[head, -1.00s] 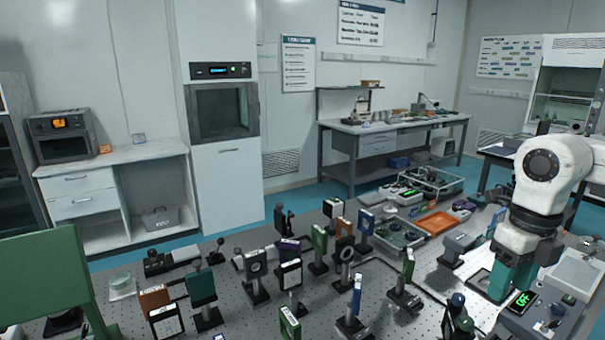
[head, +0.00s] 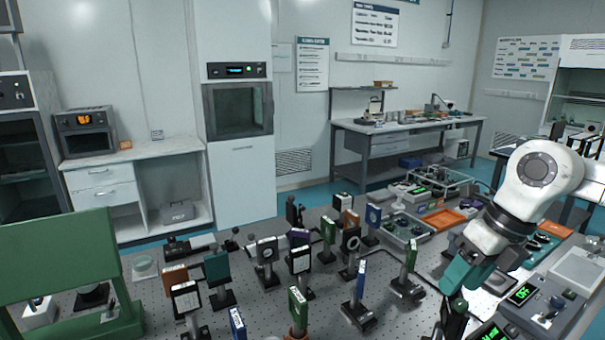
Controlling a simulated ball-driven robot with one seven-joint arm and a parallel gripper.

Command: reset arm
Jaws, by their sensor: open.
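My arm comes in from the right edge in the head view, white with a dark grey and teal wrist. My gripper (head: 453,318) is at its end, low in the picture and pointing down toward the front of the optical table (head: 262,325). Its dark fingers are small and partly lost against the dark items behind them. I see nothing held in it. A control box with a green "OFF" display (head: 522,294) stands just right of the gripper.
Several optic mounts on posts, such as a green one (head: 298,308) and a blue one (head: 360,283), crowd the table left of the gripper. An orange tray (head: 443,219) and a grey bin of parts (head: 404,230) lie behind. A green frame (head: 60,262) stands at left.

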